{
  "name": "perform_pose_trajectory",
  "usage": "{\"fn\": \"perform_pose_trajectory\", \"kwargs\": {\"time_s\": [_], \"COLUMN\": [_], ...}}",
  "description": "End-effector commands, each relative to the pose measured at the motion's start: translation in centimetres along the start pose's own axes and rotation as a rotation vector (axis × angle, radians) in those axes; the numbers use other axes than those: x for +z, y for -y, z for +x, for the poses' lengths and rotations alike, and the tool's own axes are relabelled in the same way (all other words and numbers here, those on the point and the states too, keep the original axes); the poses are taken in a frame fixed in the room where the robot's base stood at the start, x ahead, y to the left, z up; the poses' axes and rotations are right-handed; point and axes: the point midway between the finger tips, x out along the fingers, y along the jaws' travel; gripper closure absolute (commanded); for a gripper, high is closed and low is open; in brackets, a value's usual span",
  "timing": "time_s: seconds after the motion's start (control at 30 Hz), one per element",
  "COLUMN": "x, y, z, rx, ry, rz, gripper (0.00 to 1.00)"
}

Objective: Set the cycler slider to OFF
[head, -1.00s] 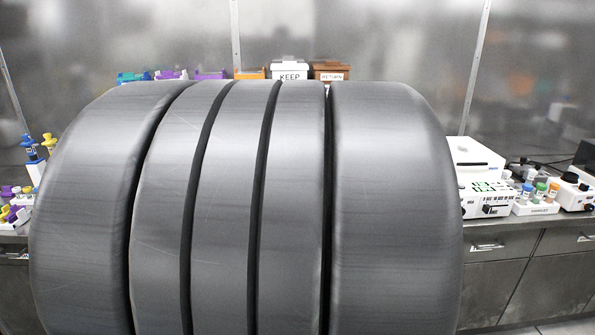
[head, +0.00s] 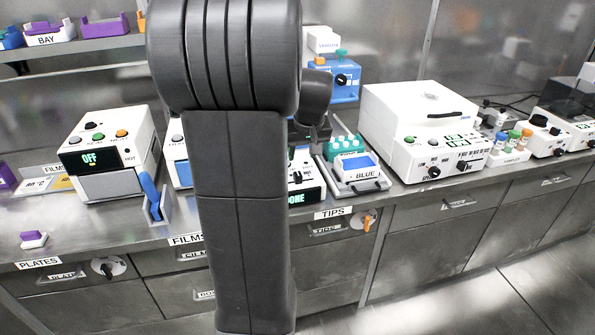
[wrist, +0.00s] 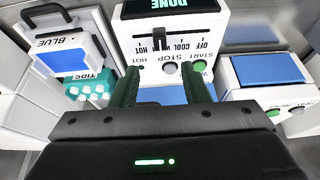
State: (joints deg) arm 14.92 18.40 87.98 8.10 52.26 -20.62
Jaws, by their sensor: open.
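The cycler (wrist: 215,20) shows in the wrist view as a white box with a black display reading DONE. Below the display is its slider slot, with OFF at the right end and HOT toward the left. The dark slider knob (wrist: 158,39) stands left of the middle, away from OFF. My gripper (wrist: 163,84) is open and empty, its two green fingers spread in front of the panel below the knob, apart from it. In the head view, the cycler's DONE display (head: 299,198) shows beside my arm, which hides much of the cycler.
The blue-labelled box (head: 357,178) and green tip rack (head: 346,144) stand right of the cycler. Another device with a blue top (wrist: 268,70) stands on its other side. A white device with an OFF display (head: 105,150) stands left; a large white machine (head: 420,125) stands right.

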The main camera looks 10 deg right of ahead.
Motion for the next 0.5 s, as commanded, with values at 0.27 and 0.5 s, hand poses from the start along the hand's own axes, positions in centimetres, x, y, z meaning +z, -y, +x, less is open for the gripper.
{"fn": "perform_pose_trajectory", "kwargs": {"time_s": [0.27, 0.5], "x": [0.1, 0.1], "y": [0.1, 0.0], "z": [6.3, 9.7], "rx": [-0.001, 0.000], "ry": [0.005, 0.002], "rz": [0.000, 0.000], "gripper": [0.58, 0.58]}}
